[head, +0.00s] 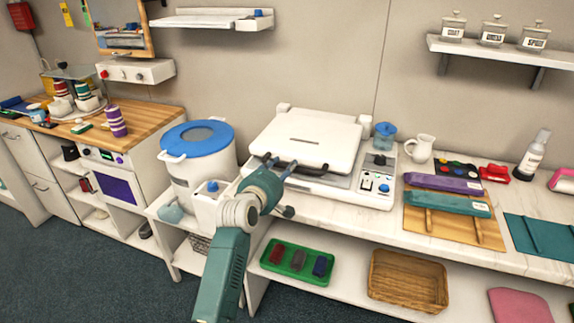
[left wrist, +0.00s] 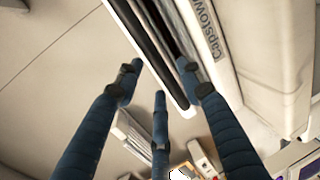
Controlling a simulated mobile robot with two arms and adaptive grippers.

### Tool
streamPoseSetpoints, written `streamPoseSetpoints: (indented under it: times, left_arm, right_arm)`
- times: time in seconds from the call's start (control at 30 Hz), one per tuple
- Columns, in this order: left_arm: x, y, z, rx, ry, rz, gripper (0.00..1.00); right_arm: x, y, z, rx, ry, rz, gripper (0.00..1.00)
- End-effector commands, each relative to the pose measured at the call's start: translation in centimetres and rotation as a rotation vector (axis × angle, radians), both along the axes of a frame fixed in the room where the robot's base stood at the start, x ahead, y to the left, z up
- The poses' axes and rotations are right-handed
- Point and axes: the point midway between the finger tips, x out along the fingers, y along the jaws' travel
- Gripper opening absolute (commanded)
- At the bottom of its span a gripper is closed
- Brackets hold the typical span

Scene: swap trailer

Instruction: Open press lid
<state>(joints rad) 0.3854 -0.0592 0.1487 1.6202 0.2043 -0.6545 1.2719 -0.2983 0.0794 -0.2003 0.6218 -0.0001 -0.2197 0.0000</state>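The white press (head: 345,187) stands on the long counter in the middle of the head view. Its white lid (head: 305,137) lies low over the base, with a dark handle bar (head: 312,171) along the front edge. I cannot tell if the lid is fully closed. My left gripper (head: 279,168) is at the left end of this handle, its blue fingers spread. In the left wrist view, the fingers (left wrist: 160,80) stand apart, with the press's dark-and-white edge (left wrist: 150,45) passing between or behind their tips. Contact is unclear. My right gripper is not in view.
A white bucket with a blue lid (head: 197,138) stands left of the press. A blue jar (head: 384,136) and white jug (head: 420,148) stand to its right. A wall shelf (head: 212,20) hangs above left. The wall directly above the lid is clear.

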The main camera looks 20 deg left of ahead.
Motion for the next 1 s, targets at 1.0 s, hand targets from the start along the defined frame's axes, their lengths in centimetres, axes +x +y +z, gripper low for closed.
streamPoseSetpoints:
  times: [1.0]
  left_arm:
    - [3.1,-0.1,-0.7,0.002,0.002,0.000,0.00]
  right_arm:
    - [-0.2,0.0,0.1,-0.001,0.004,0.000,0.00]
